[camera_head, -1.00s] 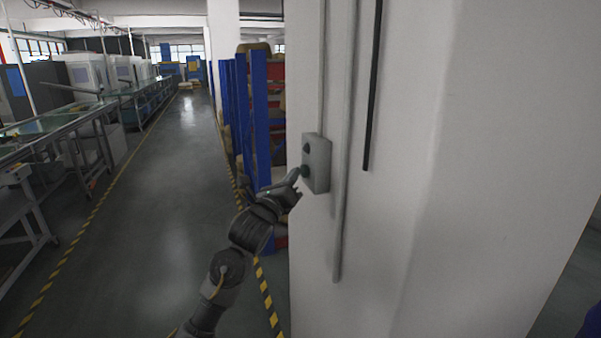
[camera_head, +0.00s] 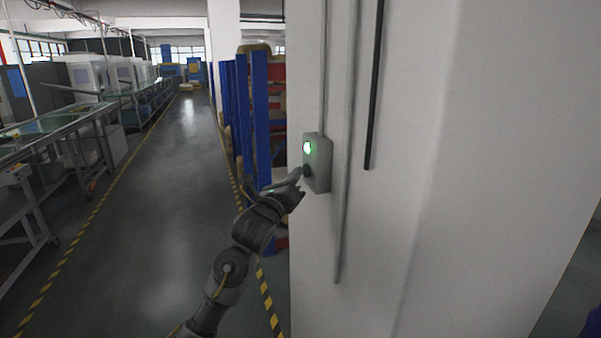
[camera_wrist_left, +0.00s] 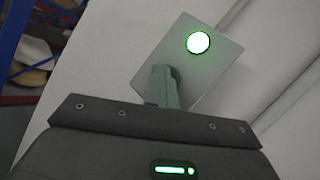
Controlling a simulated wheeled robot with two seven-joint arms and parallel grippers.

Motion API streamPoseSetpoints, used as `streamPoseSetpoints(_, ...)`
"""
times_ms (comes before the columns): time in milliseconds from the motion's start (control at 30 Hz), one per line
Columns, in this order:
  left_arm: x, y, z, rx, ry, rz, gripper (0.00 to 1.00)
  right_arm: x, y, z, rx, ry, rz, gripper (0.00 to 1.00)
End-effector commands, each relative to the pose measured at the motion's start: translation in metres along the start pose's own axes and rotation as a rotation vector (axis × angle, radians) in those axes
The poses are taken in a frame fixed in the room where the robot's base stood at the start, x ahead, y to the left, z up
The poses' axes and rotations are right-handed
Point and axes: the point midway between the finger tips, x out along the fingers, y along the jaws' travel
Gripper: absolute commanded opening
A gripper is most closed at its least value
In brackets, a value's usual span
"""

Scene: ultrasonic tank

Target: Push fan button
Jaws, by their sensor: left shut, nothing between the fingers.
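A grey switch box (camera_head: 320,165) is fixed to the white pillar. On its face, a round light (camera_head: 307,148) glows white-green near the top, and a dark round button (camera_head: 306,170) sits below it. My left gripper (camera_head: 299,173) is shut and empty, with its tips at the lower button; I cannot tell whether they touch it. In the left wrist view the lit round light (camera_wrist_left: 198,42) is on the box plate (camera_wrist_left: 215,72), and the shut fingers (camera_wrist_left: 163,85) hide the lower button. My right gripper is not in view.
The white pillar (camera_head: 420,220) with thin conduits fills the right side. Blue shelving (camera_head: 262,115) stands behind my left arm. A clear aisle (camera_head: 165,190) with striped floor tape runs along the left, beside workbenches (camera_head: 60,140).

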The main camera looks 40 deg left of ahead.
Motion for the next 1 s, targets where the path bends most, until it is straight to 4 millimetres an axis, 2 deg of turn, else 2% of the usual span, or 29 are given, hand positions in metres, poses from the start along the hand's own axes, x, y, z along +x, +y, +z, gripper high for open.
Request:
streamPoseSetpoints(367, -0.005, 0.004, 0.001, 0.003, 0.004, 0.002, 0.0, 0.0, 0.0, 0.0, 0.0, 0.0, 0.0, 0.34)
streamPoseSetpoints(800, -0.036, 0.027, 0.025, 0.005, 0.002, 0.003, 0.0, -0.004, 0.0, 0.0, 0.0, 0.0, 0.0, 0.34)
streamPoseSetpoints(1000, -0.044, 0.032, 0.03, 0.003, 0.003, 0.001, 0.0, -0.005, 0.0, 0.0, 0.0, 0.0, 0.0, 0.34)
